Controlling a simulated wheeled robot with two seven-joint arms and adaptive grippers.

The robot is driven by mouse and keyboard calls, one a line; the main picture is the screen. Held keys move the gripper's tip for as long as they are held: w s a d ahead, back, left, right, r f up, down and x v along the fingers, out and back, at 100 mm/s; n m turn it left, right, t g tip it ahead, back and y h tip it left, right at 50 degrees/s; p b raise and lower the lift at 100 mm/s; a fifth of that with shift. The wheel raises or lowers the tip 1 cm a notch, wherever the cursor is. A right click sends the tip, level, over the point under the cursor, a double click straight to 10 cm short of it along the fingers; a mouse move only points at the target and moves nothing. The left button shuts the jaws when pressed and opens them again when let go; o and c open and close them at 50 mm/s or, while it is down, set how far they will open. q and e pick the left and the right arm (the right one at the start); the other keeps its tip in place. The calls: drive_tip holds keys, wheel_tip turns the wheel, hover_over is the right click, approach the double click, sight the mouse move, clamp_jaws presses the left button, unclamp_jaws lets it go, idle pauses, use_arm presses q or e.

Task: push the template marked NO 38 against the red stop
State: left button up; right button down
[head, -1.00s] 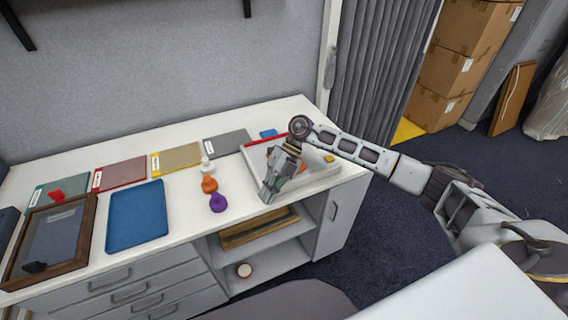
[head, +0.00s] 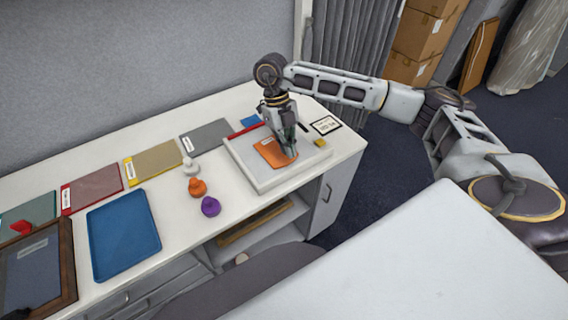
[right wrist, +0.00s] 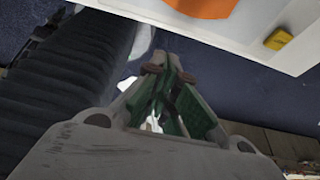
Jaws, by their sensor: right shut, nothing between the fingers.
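An orange template (head: 268,151) with a small pale label lies on a white board (head: 263,184); I cannot read the label. Its edge also shows at the top of the right wrist view (right wrist: 205,6). A red strip, the stop (head: 242,131), runs along the board's back left edge, with some board between it and the template. My right gripper (head: 291,154) is shut and empty, pointing down at the template's right side and hiding part of it. I cannot tell whether it touches. Its fingers meet in the right wrist view (right wrist: 163,68). My left gripper is out of view.
Purple (head: 210,206), orange (head: 197,187) and white knobs (head: 190,165) stand left of the board. Beyond them lie a blue tray (head: 124,232) and coloured plates.

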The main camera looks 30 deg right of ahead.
sight(286, 172)
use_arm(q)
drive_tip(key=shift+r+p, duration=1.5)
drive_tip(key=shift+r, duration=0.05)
use_arm(e)
drive_tip(key=shift+w+f, duration=0.15)
drive_tip(key=shift+f, duration=2.25)
drive_tip(key=shift+w+f, duration=0.15)
drive_tip(key=shift+f, duration=2.2)
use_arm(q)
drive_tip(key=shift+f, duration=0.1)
use_arm(e)
drive_tip(key=shift+w, duration=0.1)
